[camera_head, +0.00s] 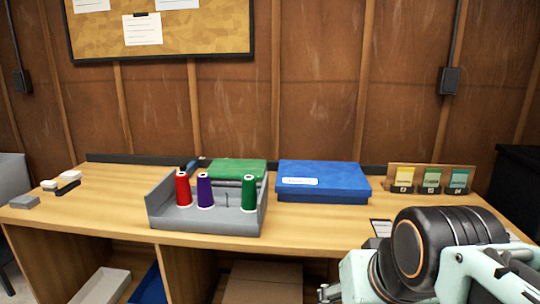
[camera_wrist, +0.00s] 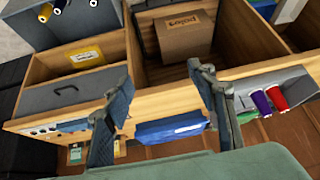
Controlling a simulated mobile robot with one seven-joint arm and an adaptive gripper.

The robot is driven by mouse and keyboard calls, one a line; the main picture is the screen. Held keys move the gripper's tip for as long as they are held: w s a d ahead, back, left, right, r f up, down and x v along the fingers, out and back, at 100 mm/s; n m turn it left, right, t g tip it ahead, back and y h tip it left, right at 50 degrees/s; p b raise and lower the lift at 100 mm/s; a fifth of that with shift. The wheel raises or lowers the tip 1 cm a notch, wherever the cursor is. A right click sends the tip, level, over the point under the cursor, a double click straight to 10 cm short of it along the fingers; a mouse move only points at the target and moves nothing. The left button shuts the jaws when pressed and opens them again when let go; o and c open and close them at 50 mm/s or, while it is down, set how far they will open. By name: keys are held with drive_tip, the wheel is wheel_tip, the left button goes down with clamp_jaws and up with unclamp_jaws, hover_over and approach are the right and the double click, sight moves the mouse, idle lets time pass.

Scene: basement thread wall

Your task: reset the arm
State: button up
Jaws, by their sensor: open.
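My arm reaches in at the lower right of the head view. My gripper (camera_wrist: 160,75) shows in the wrist view with its two dark fingers spread and nothing between them. In the head view, a grey tray (camera_head: 208,222) on the wooden bench (camera_head: 110,215) holds upright red (camera_head: 182,190), purple (camera_head: 205,191) and green (camera_head: 248,193) spools. A bare peg (camera_head: 227,199) stands between the purple and green ones. The purple (camera_wrist: 261,101) and red (camera_wrist: 278,97) spools also show in the wrist view, beyond the right finger.
A blue box (camera_head: 322,181) and a green box (camera_head: 236,169) lie at the bench's back. A swatch stand (camera_head: 430,178) is at right. Small white and dark items (camera_head: 67,187) lie at left. A cardboard box (camera_wrist: 185,37) sits in the shelf below.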

drive_tip(key=s+g+p, duration=0.1)
drive_tip(key=s, duration=0.3)
wheel_tip(320, 180, up, 25)
drive_tip(key=p, duration=2.5)
drive_tip(key=shift+w+d+p, duration=0.3)
